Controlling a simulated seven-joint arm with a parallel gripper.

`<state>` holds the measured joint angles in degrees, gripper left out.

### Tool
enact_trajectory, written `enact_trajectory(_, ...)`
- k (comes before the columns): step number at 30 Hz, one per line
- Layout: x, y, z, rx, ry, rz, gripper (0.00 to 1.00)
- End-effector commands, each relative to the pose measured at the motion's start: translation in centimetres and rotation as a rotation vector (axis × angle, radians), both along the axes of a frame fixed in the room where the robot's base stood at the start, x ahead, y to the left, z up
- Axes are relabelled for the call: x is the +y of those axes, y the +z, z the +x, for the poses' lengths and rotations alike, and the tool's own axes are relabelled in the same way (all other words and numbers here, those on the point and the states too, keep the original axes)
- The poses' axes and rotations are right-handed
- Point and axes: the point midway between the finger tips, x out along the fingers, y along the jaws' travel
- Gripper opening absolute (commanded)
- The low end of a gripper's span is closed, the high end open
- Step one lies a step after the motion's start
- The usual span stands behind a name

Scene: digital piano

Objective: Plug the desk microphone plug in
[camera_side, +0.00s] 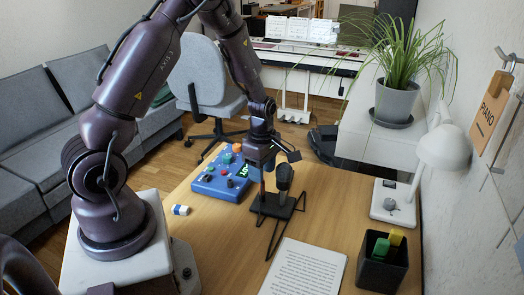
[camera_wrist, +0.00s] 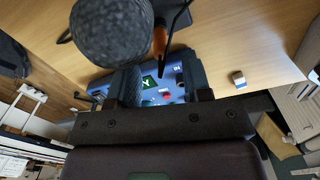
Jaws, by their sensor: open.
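The desk microphone (camera_side: 284,178) stands upright on a dark flat base (camera_side: 272,207) on the desk. Its round grey head (camera_wrist: 112,28) is large at the top left of the wrist view. An orange plug-like piece (camera_wrist: 160,38) with a black cable (camera_wrist: 180,20) shows beside the head. The blue box (camera_side: 222,178) with knobs and a green display lies behind and left of the microphone. In the wrist view the box (camera_wrist: 165,92), marked "IN", shows between the fingers. My gripper (camera_side: 268,162) is open above the desk, just left of the microphone head. The plug's socket is not clear.
A blue-and-white eraser (camera_side: 181,210) lies left of the microphone. A printed sheet (camera_side: 304,268), a dark pen cup (camera_side: 383,264) and a white lamp (camera_side: 443,150) occupy the front and right. Bare desk lies between the eraser and the sheet.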

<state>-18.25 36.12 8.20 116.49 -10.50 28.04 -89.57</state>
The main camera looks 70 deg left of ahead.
Motion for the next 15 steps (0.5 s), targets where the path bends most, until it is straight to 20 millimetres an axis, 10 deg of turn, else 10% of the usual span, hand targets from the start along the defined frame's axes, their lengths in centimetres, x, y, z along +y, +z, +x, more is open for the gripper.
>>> enact_trajectory(15,0.0,6.9,0.0,-0.001,0.001,0.001,0.45)
